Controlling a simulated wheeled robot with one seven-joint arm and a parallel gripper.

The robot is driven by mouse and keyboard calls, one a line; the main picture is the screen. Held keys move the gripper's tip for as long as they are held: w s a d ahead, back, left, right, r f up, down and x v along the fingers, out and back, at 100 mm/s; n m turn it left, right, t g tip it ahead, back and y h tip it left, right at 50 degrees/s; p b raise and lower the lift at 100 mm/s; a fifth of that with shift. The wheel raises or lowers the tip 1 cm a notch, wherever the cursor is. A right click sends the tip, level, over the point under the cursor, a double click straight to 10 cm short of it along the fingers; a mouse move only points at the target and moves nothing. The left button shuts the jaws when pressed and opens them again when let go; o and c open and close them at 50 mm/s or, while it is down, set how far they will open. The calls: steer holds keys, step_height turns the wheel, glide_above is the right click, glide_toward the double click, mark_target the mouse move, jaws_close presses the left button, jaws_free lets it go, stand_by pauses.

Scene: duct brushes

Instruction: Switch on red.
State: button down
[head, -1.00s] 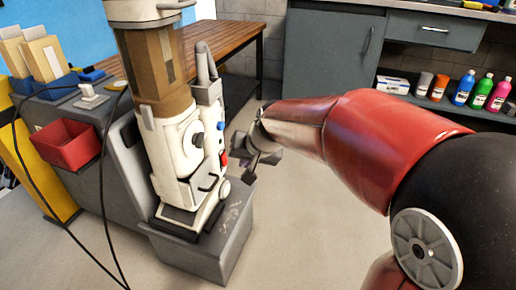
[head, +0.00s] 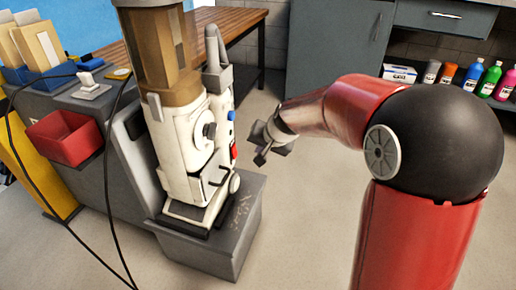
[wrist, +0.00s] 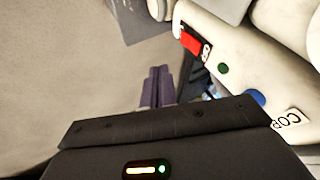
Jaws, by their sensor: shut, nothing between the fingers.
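A red switch (head: 234,151) sits on the side of a cream and brown machine (head: 188,150), below a blue knob (head: 231,115). In the wrist view the red switch (wrist: 190,42) lies on a cream panel beside a green button (wrist: 223,69) and a blue knob (wrist: 252,97). My gripper (head: 261,158) is in the air just right of the machine in the head view, apart from the switch. Its fingers (wrist: 157,88) are shut and empty, pointing past the panel in the wrist view. Whether the switch is on cannot be told.
The machine stands on a grey base (head: 240,215). A red bin (head: 65,137) and black cables hang at the left. A wooden bench (head: 240,22) and a grey cabinet (head: 335,50) are behind. Bottles stand on a shelf at the right. The floor between is clear.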

mark_target(235, 152)
steer(key=w+a+f, duration=0.5)
steer(key=a+f, duration=0.1)
steer(key=shift+f, duration=0.25)
steer(key=shift+w+a+f, duration=0.1)
steer(key=shift+a+f, duration=0.1)
steer(key=shift+a, duration=0.05)
steer(key=shift+r, duration=0.15)
